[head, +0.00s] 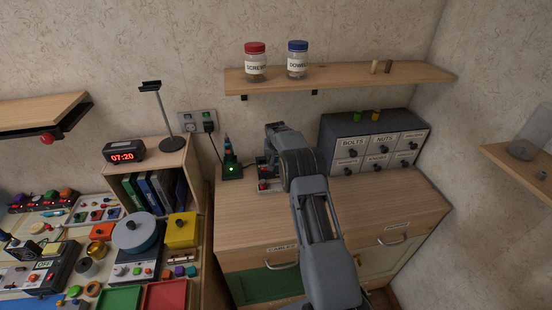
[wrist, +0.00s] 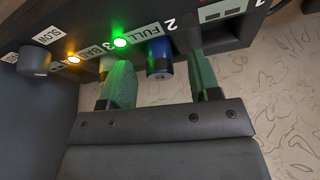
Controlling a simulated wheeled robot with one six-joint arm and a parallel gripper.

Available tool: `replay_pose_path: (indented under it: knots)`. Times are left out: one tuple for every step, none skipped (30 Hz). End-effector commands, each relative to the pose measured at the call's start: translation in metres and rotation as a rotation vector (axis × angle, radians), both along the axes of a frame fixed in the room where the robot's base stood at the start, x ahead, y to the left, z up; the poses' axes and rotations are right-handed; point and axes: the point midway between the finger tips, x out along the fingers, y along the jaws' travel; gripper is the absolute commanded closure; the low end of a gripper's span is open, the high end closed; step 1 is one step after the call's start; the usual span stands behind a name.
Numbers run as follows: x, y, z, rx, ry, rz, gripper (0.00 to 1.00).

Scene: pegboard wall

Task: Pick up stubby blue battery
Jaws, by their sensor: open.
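In the wrist view, a short blue battery (wrist: 160,58) with a darker end sticks out of a dark charger (wrist: 228,28) beside the FULL label. My gripper (wrist: 159,72) is open, its two green fingers on either side of the battery with visible gaps. The battery is not gripped. Its far end is hidden inside the charger. A pale cell (wrist: 106,64) shows partly behind the left finger, and a dark cell or slot (wrist: 188,38) lies near the right fingertip. In the head view, my arm hides the gripper and the battery.
In the wrist view, a green light (wrist: 120,42), an orange light (wrist: 73,58) and a grey knob (wrist: 35,60) are on the charger. In the head view, a small green-lit tower (head: 230,165) stands left of my arm and a drawer unit (head: 375,140) right.

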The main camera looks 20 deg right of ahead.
Motion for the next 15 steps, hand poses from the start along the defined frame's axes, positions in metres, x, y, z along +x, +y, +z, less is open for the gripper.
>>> replay_pose_path:
  knots:
    - [0.0006, -0.0005, -0.0017, 0.000, 0.000, 0.000, 0.43]
    - [0.0006, -0.0005, -0.0024, 0.000, 0.000, 0.000, 0.43]
    - [0.0008, -0.0006, -0.0028, 0.000, 0.000, 0.000, 0.43]
    - [0.0008, -0.0006, -0.0029, 0.000, 0.000, 0.000, 0.43]
    - [0.0008, -0.0006, -0.0029, 0.000, 0.000, 0.000, 0.43]
    - [0.0008, -0.0005, -0.0030, 0.000, 0.000, 0.000, 0.43]
    - [0.0007, -0.0005, -0.0029, 0.000, 0.000, 0.000, 0.43]
    - [0.0007, -0.0005, -0.0029, 0.000, 0.000, 0.000, 0.43]
    - [0.0007, -0.0005, -0.0028, 0.000, 0.000, 0.000, 0.46]
    - [0.0007, -0.0005, -0.0028, 0.000, 0.000, 0.000, 0.49]
    - [0.0007, -0.0004, -0.0028, 0.000, 0.000, 0.000, 0.52]
    - [0.0007, -0.0004, -0.0027, 0.000, 0.000, 0.000, 0.56]
    - [0.0007, -0.0004, -0.0027, 0.000, 0.000, 0.000, 0.58]
    - [0.0007, -0.0004, -0.0027, 0.000, 0.000, 0.000, 0.61]
    - [0.0007, -0.0004, -0.0026, 0.000, 0.000, 0.000, 0.65]
